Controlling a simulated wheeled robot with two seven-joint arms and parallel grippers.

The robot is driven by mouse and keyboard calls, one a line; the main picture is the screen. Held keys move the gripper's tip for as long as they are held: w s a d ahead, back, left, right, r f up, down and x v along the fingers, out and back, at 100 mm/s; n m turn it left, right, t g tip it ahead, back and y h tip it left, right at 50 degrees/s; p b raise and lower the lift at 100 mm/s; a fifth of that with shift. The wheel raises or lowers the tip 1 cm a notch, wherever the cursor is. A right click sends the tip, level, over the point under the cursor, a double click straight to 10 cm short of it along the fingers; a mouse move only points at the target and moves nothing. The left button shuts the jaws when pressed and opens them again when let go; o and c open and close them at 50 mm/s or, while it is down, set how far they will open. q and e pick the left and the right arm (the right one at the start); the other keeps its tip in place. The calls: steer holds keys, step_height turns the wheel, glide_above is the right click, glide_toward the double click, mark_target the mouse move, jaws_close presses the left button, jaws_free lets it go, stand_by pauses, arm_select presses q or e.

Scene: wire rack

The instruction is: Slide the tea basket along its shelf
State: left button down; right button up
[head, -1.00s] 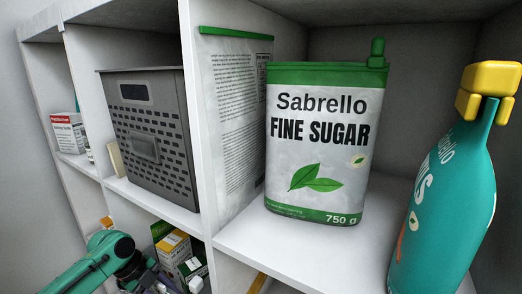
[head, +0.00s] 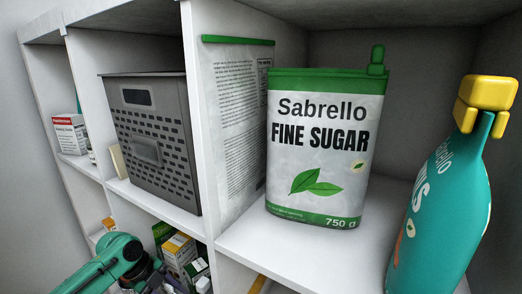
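A dark grey slotted basket (head: 152,145) stands upright on a white shelf in the second compartment from the left. A green arm link of mine (head: 112,262) shows at the bottom left, below the basket's shelf and apart from the basket. Its gripper is not clearly visible. My other gripper is out of the picture.
A white-and-green sugar container (head: 318,150) and a teal bottle with a yellow top (head: 440,200) stand in the right compartment, beyond a white upright panel (head: 199,110). A small white-and-red box (head: 70,134) stands far left. Small cartons (head: 180,250) sit below the basket.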

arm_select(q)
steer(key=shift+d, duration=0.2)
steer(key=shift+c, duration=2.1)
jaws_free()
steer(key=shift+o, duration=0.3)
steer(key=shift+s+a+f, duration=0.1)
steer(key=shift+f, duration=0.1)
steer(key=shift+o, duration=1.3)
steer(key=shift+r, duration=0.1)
